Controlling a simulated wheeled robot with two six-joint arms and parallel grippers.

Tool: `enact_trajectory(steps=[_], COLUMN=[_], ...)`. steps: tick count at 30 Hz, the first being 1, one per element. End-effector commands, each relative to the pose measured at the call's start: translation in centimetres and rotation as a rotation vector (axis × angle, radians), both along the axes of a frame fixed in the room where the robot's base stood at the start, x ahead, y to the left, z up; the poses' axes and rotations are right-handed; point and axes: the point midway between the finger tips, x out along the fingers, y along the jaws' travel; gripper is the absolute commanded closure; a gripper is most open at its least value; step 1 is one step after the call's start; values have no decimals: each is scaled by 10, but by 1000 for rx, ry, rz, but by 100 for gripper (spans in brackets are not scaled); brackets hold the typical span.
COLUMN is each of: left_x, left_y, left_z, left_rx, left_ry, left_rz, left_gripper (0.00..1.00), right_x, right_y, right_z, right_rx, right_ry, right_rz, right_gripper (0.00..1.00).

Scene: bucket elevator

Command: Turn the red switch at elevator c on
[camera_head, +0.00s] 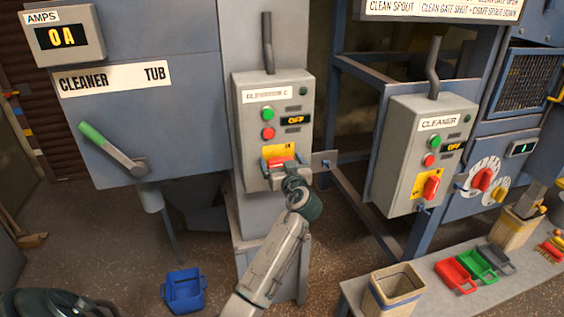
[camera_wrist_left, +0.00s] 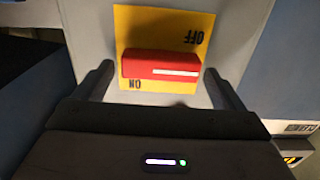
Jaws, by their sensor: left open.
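The elevator C box (camera_head: 272,120) is a grey panel on a post, with a green and a red button and a display reading OFF. Its red switch (camera_head: 280,160) sits on a yellow plate low on the panel, partly hidden by my left gripper (camera_head: 284,171). In the left wrist view the red switch (camera_wrist_left: 160,66) lies crosswise, its white mark toward the right. The yellow plate (camera_wrist_left: 150,30) shows upside-down OFF and ON labels. The open left fingers stand either side of the switch's ends, with visible gaps. My right gripper is not in view.
A similar cleaner box (camera_head: 421,150) with its own red switch stands to the right. A grey side tab (camera_head: 325,161) sticks out beside the gripper. A green-handled lever (camera_head: 110,148) is at left, a blue bucket (camera_head: 184,290) on the floor, and a bench with trays (camera_head: 454,275) at lower right.

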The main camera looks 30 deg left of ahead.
Motion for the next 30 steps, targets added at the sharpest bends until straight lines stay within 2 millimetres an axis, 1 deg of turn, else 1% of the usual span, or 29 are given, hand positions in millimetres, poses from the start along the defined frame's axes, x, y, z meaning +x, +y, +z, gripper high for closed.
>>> enact_trajectory(steps=[1, 7, 8, 14, 20, 30], left_x=[0, 0, 0, 0, 0, 3], left_y=[0, 0, 0, 0, -1, -3], left_z=[0, 0, 0, 0, -1, -2], left_rx=[0, 0, 0, 7, 50, 223], left_ry=[0, 0, 0, 8, 59, 263], left_rz=[0, 0, 0, 0, 0, 0], left_gripper=[13, 52, 54, 54, 54, 54], right_x=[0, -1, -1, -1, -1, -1], right_y=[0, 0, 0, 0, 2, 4], right_z=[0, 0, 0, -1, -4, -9], right_rx=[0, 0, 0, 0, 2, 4], right_ry=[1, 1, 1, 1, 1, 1], right_rz=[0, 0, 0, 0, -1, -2], right_gripper=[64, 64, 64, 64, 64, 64])
